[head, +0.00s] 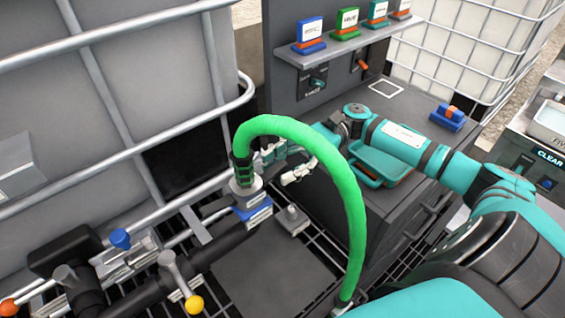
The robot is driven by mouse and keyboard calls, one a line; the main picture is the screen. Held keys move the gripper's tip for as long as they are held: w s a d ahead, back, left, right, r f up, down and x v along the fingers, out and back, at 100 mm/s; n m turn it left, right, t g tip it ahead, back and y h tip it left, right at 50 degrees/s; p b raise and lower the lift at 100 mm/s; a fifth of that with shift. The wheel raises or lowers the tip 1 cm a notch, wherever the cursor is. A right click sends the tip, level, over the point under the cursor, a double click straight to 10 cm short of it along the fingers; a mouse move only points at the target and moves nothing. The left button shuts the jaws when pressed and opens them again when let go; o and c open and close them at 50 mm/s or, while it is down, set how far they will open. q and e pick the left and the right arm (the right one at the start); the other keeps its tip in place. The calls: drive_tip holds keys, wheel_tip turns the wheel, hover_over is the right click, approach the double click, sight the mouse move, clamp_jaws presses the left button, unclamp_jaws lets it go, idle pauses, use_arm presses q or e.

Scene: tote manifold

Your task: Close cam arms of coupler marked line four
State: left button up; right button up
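A green hose (333,165) arches up and comes down into a grey coupler (243,187). The coupler stands upright on a fitting with a blue label plate (257,214) on the dark pipe. Its marking is too small to read, and I cannot make out how its cam arms stand. My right gripper (283,163) is just right of the coupler, reaching in from the right behind the hose. The hose hides part of it, so its finger opening and any contact with the coupler are unclear. My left gripper is not in view.
A valve handle with a yellow knob (194,304) and a blue knob (120,238) are at lower left. A dark cabinet (345,215) with a teal tray (382,166) is right of the coupler. Colored blocks line a shelf (350,40). Caged white totes (150,80) stand behind.

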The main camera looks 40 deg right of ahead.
clamp_jaws()
